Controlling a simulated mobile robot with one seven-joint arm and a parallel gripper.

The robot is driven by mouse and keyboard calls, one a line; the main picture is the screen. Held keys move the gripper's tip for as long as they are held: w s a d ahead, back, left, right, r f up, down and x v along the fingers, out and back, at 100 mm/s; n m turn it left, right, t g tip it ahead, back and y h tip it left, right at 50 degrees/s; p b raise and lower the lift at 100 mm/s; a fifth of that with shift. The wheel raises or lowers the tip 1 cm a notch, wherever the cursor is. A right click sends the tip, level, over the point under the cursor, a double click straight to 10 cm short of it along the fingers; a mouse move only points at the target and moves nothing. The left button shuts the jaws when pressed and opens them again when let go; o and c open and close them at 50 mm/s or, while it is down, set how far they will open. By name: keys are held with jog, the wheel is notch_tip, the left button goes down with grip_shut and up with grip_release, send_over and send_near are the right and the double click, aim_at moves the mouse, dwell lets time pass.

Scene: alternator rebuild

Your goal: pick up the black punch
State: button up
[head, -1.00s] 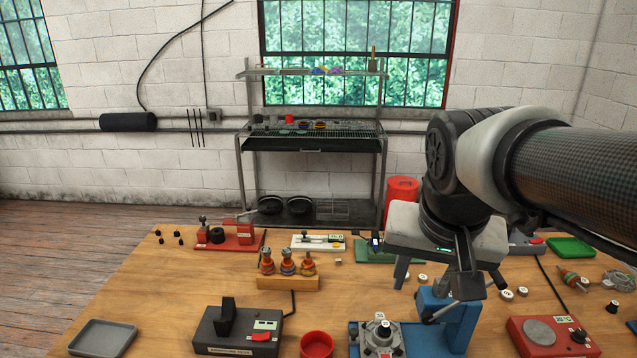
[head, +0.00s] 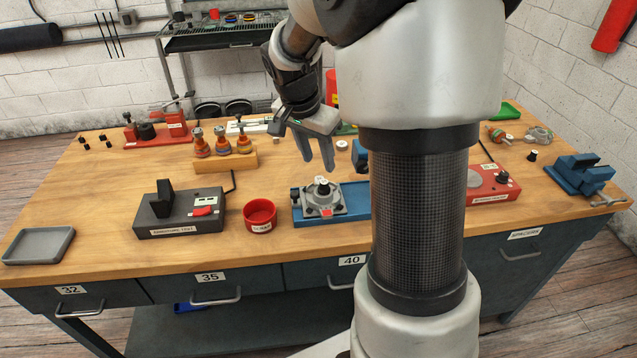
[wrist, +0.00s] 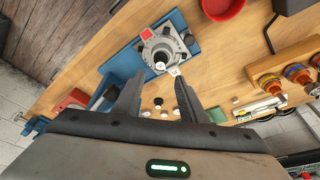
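My gripper (head: 317,165) hangs above the bench behind the blue fixture (head: 296,212) with the grey alternator housing (head: 323,200). Its two fingers are apart with nothing held between them; they also show apart in the wrist view (wrist: 158,88). I cannot tell for sure which thing is the black punch. A small black upright piece (head: 532,155) stands at the right of the bench, away from my gripper. Several small black pieces (head: 103,138) stand at the back left. Small white-topped round pieces (wrist: 158,102) show beyond the fingers.
A black tester (head: 180,212), red bowl (head: 259,215) and grey tray (head: 38,246) stand along the front. A red box (head: 492,184) and blue vise (head: 582,172) are at right. A wooden rack (head: 226,162) stands behind. Bare wood lies at the left.

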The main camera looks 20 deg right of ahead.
aim_at(324, 182)
jog(key=x, duration=0.8)
jog(key=shift+f, duration=0.35)
jog(key=shift+a, duration=0.1)
grip_shut()
